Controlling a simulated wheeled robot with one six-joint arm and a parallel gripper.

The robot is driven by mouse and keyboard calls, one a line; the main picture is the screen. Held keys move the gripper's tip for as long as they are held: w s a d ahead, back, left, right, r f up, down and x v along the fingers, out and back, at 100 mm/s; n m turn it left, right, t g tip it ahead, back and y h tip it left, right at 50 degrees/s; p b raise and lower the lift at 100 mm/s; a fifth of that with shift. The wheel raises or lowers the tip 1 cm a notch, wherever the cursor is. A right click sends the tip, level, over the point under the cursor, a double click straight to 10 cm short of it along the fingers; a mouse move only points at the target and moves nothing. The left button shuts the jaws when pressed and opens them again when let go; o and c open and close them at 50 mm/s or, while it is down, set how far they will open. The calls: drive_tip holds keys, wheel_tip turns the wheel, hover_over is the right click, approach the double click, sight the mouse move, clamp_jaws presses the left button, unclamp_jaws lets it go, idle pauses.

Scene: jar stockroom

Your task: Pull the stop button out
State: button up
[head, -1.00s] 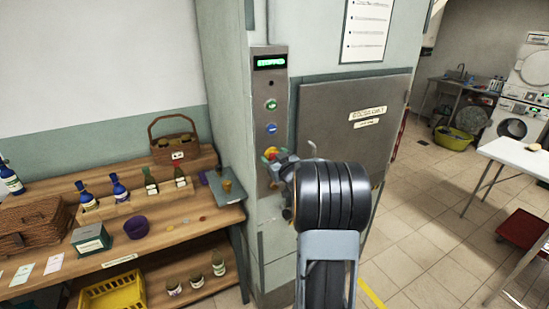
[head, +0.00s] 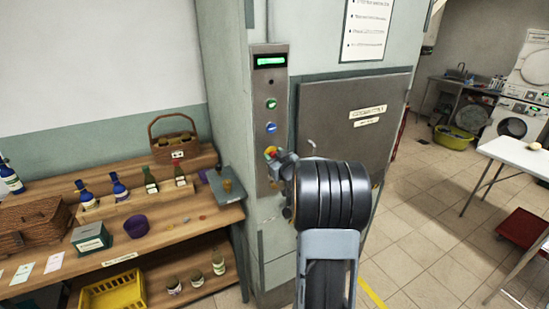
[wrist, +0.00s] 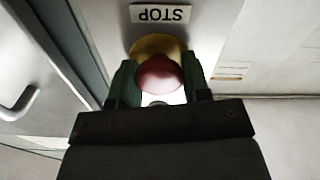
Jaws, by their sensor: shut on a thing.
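The stop button shows in the wrist view as a round red knob (wrist: 158,74) in front of a yellow collar (wrist: 157,46), under a plate reading STOP (wrist: 160,14), which appears upside down there. My gripper (wrist: 159,82) is shut on the red knob, one green finger on each side. In the head view the button (head: 270,152) is low on the grey control panel (head: 270,95), partly hidden by my gripper (head: 276,165). The panel has a lit green display (head: 270,61), a green button (head: 271,103) and a blue button (head: 271,128).
A closed grey hatch (head: 352,120) with a handle is right of the panel. A wooden shelf (head: 150,235) with bottles, baskets and bowls stands to the left. A white table (head: 520,155) and a red cart (head: 523,232) are at the right. The tiled floor between is mostly clear.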

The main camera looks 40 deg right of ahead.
drive_tip(key=shift+s+f+b, duration=0.1)
drive_tip(key=shift+s+b, duration=0.4)
drive_tip(key=shift+s, duration=0.05)
drive_tip(key=o, duration=1.3)
drive_tip(key=shift+s, duration=0.1)
drive_tip(key=shift+a, duration=0.1)
drive_tip(key=s+b, duration=0.1)
drive_tip(key=s, duration=0.3)
drive_tip(key=s+a+b, duration=0.1)
drive_tip(key=s, duration=0.4)
drive_tip(key=s+b, duration=0.1)
drive_tip(key=s, duration=0.3)
drive_tip(key=shift+s+a, duration=0.35)
drive_tip(key=shift+a, duration=0.05)
